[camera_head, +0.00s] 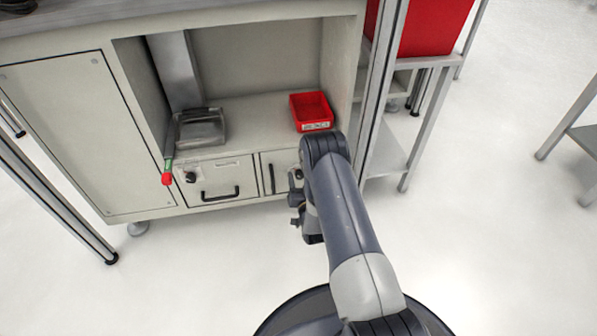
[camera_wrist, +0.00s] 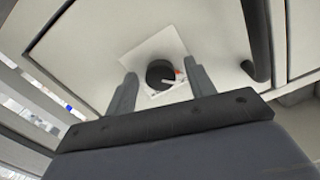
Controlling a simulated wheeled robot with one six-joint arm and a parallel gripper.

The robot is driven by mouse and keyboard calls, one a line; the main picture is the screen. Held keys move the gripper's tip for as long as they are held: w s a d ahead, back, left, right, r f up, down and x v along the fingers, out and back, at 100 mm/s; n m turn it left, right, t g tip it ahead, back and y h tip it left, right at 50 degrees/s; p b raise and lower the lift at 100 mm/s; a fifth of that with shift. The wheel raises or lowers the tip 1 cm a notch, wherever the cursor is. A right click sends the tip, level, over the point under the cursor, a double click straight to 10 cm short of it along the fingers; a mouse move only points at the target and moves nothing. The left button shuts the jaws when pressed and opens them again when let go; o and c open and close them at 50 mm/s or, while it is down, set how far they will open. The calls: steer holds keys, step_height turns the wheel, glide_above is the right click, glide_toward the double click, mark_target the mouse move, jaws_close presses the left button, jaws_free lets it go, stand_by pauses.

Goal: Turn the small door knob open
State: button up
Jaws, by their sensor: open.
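The small door (camera_head: 268,169) is at the lower right of the cabinet and appears shut. Its round black knob (camera_head: 298,174) is partly hidden by my arm in the head view. In the wrist view the knob (camera_wrist: 160,73) sits on a pale square plate (camera_wrist: 152,47) with a small red mark beside it. My gripper (camera_wrist: 158,72) is open, with one finger on each side of the knob. I cannot tell whether the fingers touch it. In the head view my gripper (camera_head: 298,212) is in front of the door, its fingertips unclear.
The door's dark bar handle (camera_wrist: 257,40) is close to the right finger in the wrist view. A drawer (camera_head: 218,182) with its own black knob is left of the door. A red bin (camera_head: 311,111) and a grey metal box (camera_head: 200,128) stand on the shelf above.

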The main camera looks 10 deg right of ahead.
steer(key=c, duration=1)
steer(key=shift+m, duration=0.3)
steer(key=m, duration=0.3)
steer(key=shift+m, duration=0.4)
steer(key=m, duration=0.4)
steer(key=shift+m, duration=0.3)
steer(key=m, duration=0.4)
steer(key=shift+r+m, duration=0.1)
steer(key=shift+m, duration=2.4)
